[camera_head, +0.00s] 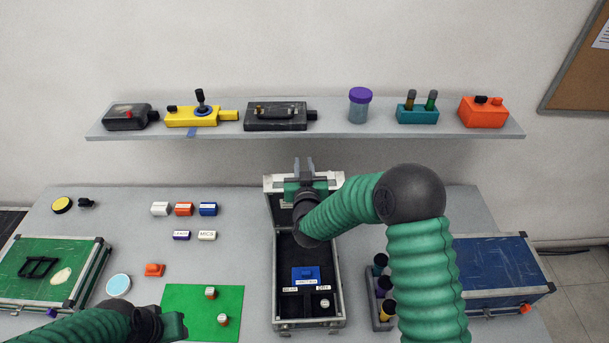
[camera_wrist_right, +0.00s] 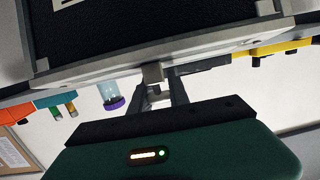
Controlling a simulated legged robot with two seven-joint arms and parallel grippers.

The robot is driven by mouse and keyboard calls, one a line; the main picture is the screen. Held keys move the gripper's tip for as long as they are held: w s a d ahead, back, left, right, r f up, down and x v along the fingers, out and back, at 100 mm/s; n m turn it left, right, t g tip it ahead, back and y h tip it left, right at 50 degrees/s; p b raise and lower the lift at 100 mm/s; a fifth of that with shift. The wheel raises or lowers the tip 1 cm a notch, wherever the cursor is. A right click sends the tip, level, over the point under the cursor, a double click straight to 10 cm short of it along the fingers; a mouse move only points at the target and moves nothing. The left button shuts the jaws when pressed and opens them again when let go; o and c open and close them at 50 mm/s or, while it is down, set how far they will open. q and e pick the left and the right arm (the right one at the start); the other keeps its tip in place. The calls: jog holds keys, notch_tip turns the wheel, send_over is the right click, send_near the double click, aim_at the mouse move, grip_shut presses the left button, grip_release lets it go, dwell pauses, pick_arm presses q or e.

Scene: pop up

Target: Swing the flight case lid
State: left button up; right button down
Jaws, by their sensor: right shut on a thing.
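The black flight case (camera_head: 338,290) with metal edges stands open in the middle of the table. Inside are a blue block (camera_head: 306,273), white labels and a small round white-topped piece (camera_head: 325,303). Its lid (camera_head: 274,184) is raised at the back; its exact tilt is hard to tell. My right gripper (camera_head: 304,168) is at the lid's far edge, with my arm hiding part of the lid. In the right wrist view, its fingers (camera_wrist_right: 162,80) are shut on the metal rim of the lid (camera_wrist_right: 215,52). My left gripper (camera_head: 180,325) hovers low by the green mat (camera_head: 228,292); its fingers are unclear.
A shelf (camera_head: 340,128) with several devices and a purple-capped jar (camera_head: 360,104) runs behind the lid. A blue case (camera_head: 492,265) and a bottle rack (camera_head: 380,312) stand to the right. A green case (camera_head: 45,270) lies left. Several small labelled blocks (camera_head: 184,209) sit left of the lid.

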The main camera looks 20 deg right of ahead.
jog(key=shift+f, duration=0.1)
jog(key=c, duration=1.5)
grip_release()
jog(key=shift+o, duration=1)
jog(key=shift+w+f, duration=0.1)
jog(key=shift+w, duration=0.05)
jog(key=shift+o, duration=0.3)
jog(key=shift+w+f, duration=0.1)
jog(key=shift+w, duration=0.1)
pick_arm(q)
jog(key=b+x, duration=0.4)
jog(key=x, duration=0.1)
jog(key=shift+s+b, duration=0.3)
jog(key=shift+b, duration=0.05)
pick_arm(e)
jog(key=v, duration=1.6)
jog(key=shift+s, duration=0.35)
